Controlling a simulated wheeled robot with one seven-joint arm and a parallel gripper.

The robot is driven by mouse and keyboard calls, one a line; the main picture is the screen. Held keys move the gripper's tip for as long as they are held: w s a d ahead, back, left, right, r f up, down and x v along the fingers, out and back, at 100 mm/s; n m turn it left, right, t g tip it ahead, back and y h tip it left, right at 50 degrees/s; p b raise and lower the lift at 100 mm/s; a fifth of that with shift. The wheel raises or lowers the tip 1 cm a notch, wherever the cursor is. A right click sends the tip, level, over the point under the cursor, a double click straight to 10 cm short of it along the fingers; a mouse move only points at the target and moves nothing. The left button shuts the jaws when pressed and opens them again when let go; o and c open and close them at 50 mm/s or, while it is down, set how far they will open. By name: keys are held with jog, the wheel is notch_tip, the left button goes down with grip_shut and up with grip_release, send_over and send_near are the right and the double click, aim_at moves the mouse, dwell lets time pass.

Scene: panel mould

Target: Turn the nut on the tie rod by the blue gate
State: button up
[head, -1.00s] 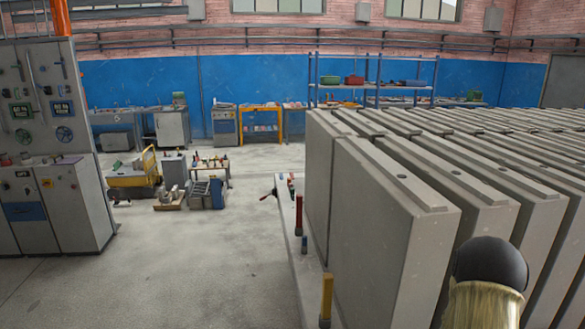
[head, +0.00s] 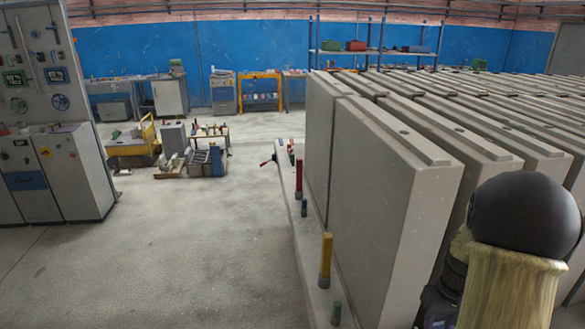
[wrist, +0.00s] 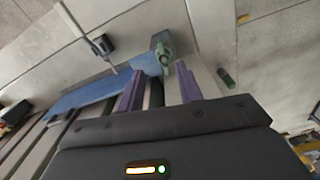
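In the wrist view, my gripper (wrist: 160,70) has two purple fingers spread apart with nothing visible between their tips. Just beyond the tips is a grey-green fitting with a round end (wrist: 163,54), which looks like the nut on the tie rod; whether a finger touches it I cannot tell. The blue gate (wrist: 95,95) is a flat blue strip running left from it. In the head view I cannot make out the gate, the nut or my gripper; my arm fills the lower right.
Grey concrete panels (head: 385,190) stand in a row at the right. A yellow post (head: 326,260), a red post (head: 299,178) and a short green post (head: 336,313) rise from the ledge beside them. Floor (head: 190,250) to the left is clear up to a yellow cart (head: 133,145).

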jog(key=shift+r, duration=1.75)
jog(key=s+a+t, duration=0.1)
jog(key=s+a, duration=0.1)
jog(key=a, duration=0.4)
jog(key=s+a, duration=0.3)
jog(key=a, duration=0.3)
jog(key=s+a+r+t, duration=0.1)
jog(key=s+a, duration=0.2)
jog(key=a, duration=0.4)
jog(key=shift+s+t, duration=0.15)
jog(key=shift+t, duration=0.15)
jog(key=shift+r, duration=0.1)
jog(key=shift+a+n, duration=0.3)
jog(key=shift+a, duration=0.05)
